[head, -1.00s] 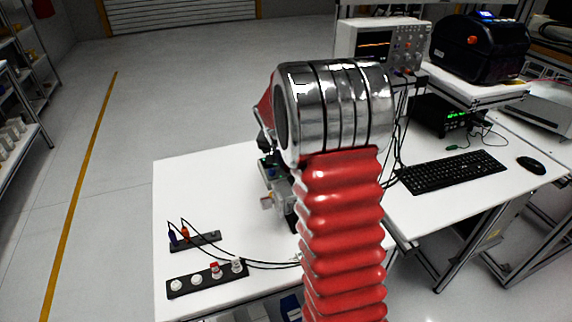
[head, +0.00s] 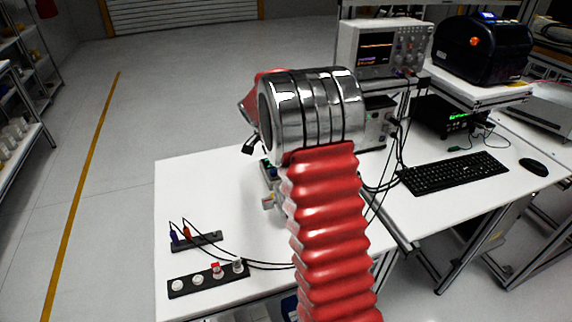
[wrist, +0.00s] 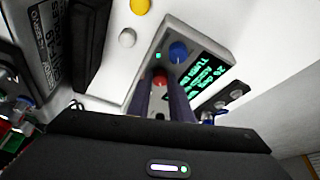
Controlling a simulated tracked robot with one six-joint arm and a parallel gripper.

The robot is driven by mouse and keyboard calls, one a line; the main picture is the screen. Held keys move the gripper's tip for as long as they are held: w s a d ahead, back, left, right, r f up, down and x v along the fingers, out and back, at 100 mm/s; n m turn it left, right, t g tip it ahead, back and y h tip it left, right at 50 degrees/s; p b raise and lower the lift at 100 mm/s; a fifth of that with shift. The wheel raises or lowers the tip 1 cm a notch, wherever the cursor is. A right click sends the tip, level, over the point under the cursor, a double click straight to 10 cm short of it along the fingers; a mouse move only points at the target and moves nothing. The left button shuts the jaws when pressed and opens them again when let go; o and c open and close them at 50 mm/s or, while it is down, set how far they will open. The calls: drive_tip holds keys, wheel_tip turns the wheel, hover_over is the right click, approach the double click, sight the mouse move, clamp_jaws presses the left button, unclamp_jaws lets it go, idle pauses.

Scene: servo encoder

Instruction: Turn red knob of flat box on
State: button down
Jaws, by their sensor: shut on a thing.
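In the wrist view the flat box is light grey (wrist: 192,38), with a dark screen (wrist: 207,74) showing green text, a small green light (wrist: 158,56) and a blue knob (wrist: 179,51). Its red knob (wrist: 160,81) shows between the tips of my gripper (wrist: 162,88). The two dark fingers stand on either side of the red knob and are shut on it. The fingers hide part of the box front. In the head view my red and silver arm hides the gripper and the red knob.
A yellow knob (wrist: 140,5) and a white knob (wrist: 127,38) lie left of the box in the wrist view. In the head view a black strip with several knobs (head: 207,280) and a keyboard (head: 453,172) lie on the tables.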

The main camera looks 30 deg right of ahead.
drive_tip(key=shift+w+a, duration=0.15)
drive_tip(key=shift+a, duration=0.05)
drive_tip(key=c, duration=1.9)
unclamp_jaws()
drive_tip(key=shift+c, duration=0.2)
drive_tip(key=o, duration=0.4)
drive_tip(key=shift+d, duration=0.1)
drive_tip(key=shift+c, duration=0.2)
drive_tip(key=v, duration=1.3)
drive_tip(key=shift+r, duration=0.3)
drive_tip(key=shift+n, duration=0.3)
